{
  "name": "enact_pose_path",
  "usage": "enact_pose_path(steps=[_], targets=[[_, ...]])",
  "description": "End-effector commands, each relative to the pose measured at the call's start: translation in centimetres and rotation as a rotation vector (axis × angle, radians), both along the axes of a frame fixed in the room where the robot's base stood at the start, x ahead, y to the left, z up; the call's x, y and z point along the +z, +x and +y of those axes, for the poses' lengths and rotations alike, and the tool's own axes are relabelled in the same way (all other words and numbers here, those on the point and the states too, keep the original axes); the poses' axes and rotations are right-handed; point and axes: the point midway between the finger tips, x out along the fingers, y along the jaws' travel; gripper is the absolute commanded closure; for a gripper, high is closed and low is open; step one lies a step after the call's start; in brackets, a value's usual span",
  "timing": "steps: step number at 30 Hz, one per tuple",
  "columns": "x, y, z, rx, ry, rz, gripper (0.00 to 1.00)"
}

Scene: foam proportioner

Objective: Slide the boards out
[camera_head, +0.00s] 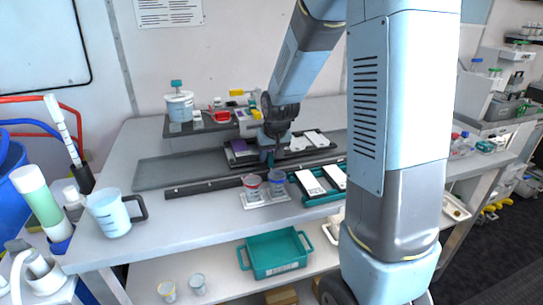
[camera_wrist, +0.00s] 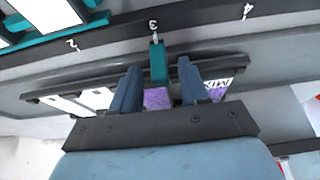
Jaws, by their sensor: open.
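A dark tray (camera_wrist: 215,52) lies across the wrist view behind a numbered rail. White cards (camera_wrist: 97,98) and purple cards (camera_wrist: 157,98) show on it. In the head view, a purple card (camera_head: 240,151) and white cards (camera_head: 306,141) lie there. A teal upright tab (camera_wrist: 157,62) stands at mark 3 of the dark rail (camera_wrist: 110,52). My gripper (camera_wrist: 160,85) is open and points down at the tray, its blue fingers apart on either side of the tab's line. Whether they touch anything is unclear. In the head view my arm partly hides my gripper (camera_head: 270,148).
Two cups (camera_head: 264,186) on a white pad and a teal tray (camera_head: 306,200) with white cards stand in front of the rail. A jug (camera_head: 110,213) stands at left. A raised shelf (camera_head: 185,128) with a tub stands behind.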

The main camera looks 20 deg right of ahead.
Motion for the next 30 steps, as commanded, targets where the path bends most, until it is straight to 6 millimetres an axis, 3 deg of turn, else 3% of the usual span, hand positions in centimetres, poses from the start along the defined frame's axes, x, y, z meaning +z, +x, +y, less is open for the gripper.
enact_pose_path(steps=[13, 27, 30], targets=[[-0.74, 0.26, 0.04, 0.001, 0.000, 0.001, 0.55], [-0.71, 0.26, 0.08, 0.001, 0.001, 0.001, 1.00], [-0.71, 0.26, 0.09, 0.001, 0.001, 0.001, 1.00]])
